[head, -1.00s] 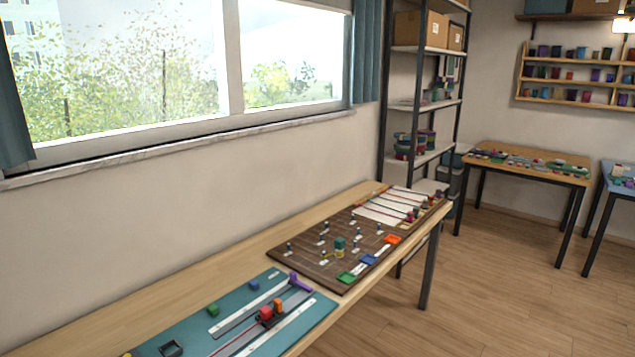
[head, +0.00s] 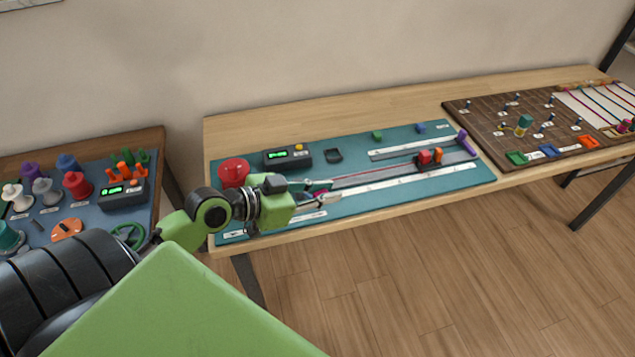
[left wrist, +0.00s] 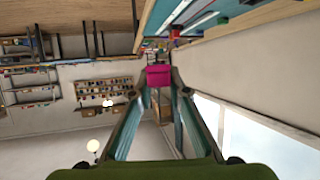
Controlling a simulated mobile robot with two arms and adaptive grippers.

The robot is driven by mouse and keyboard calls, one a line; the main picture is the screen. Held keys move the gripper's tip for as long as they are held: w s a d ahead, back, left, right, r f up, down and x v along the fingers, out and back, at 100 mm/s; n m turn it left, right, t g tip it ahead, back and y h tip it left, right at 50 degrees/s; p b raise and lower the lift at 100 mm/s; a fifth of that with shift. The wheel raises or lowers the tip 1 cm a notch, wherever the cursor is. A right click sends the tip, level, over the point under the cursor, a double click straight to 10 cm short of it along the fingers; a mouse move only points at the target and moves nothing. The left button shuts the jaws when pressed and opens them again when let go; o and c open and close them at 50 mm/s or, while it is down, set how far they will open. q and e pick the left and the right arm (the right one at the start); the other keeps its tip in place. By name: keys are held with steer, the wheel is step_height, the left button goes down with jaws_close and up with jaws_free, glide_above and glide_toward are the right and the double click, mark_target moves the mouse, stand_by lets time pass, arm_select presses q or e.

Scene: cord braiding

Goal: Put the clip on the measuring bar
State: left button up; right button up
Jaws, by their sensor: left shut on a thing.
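My left gripper (head: 334,192) is over the left part of a teal board (head: 350,147) on the wooden table. Its fingers are shut on a small magenta piece (left wrist: 158,75), seen between the fingertips in the left wrist view. I cannot tell whether this is the clip. In the head view the piece is mostly hidden by the fingers. A long light scale strip (head: 400,184) and a grey rail (head: 425,146) lie along the board. A red block (head: 425,157) and an orange block (head: 438,155) stand near the rail's right part. A red cord (head: 380,172) runs from them towards my gripper.
A red spool (head: 233,172), a box with a green display (head: 287,157) and a dark open tray (head: 333,155) sit behind my gripper. A purple post (head: 466,140) stands at the board's right end. A brown peg board (head: 545,115) lies farther right.

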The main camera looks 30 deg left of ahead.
arm_select(q)
steer(key=w+a+f+n+y, duration=0.3)
steer(key=a+f+n+y, duration=0.1)
steer(key=a+n+y, duration=0.45)
steer(key=shift+s+a+r+n+g+y, duration=0.5)
steer(key=shift+s+n+g+y, duration=0.1)
steer(key=shift+n+y, duration=0.6)
steer(key=shift+s+a+r+n+g+y, duration=0.35)
steer(key=shift+s+a+n+g+y, duration=0.2)
steer(key=shift+n+y, duration=0.6)
steer(key=shift+s+a+r+n+g+y, duration=0.6)
steer(key=shift+n+y, duration=0.3)
steer(key=shift+y, duration=0.6)
steer(key=shift+w+d+f, duration=0.1)
steer(key=shift+f, duration=0.05)
steer(key=w+f+b, duration=0.3)
steer(key=w, duration=0.1)
steer(key=w+f+b, duration=0.3)
steer(key=w, duration=0.1)
steer(key=w+f+b, duration=0.3)
steer(key=w+b, duration=0.1)
steer(key=shift+w, duration=0.4)
steer(key=shift+w+f, duration=0.15)
steer(key=shift+w, duration=0.1)
steer(key=f+b, duration=0.3)
steer(key=shift+w+f+b, duration=0.25)
steer(key=shift+w+b, duration=0.05)
steer(key=shift+w, duration=0.05)
